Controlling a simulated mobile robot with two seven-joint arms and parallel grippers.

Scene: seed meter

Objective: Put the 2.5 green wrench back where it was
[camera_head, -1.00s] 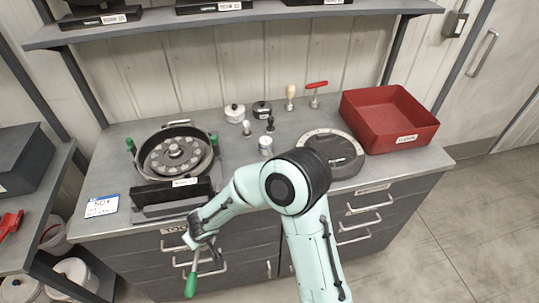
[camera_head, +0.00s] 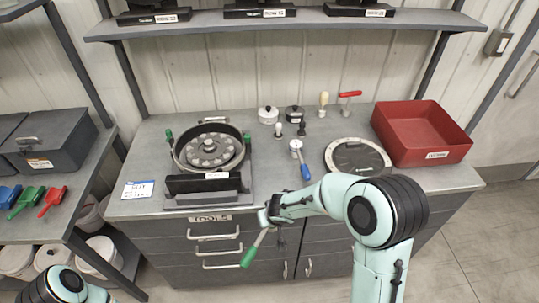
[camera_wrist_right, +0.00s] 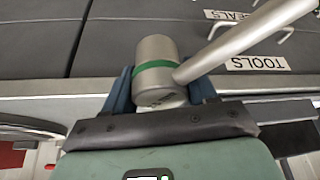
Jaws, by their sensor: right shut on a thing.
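The green wrench (camera_head: 250,256) has a green grip, a metal rod and a silver cylindrical head with a green band. Its head (camera_wrist_right: 153,62) shows large in the right wrist view, and its size marking cannot be read. My right gripper (camera_head: 268,215) is shut on the head, with blue fingers on both sides. The wrench hangs tilted in front of the closed drawers, grip down to the left. The drawer labelled TOOLS (camera_head: 211,217) is left of the gripper; its label also shows in the right wrist view (camera_wrist_right: 256,63). My left gripper is out of view.
On the counter (camera_head: 265,180) stand a round seed meter (camera_head: 210,148), a blue-handled tool (camera_head: 301,160), a round plate (camera_head: 357,157) and a red bin (camera_head: 422,132). Blue, green and red scoops (camera_head: 35,200) lie on the left shelf. Floor is free at right.

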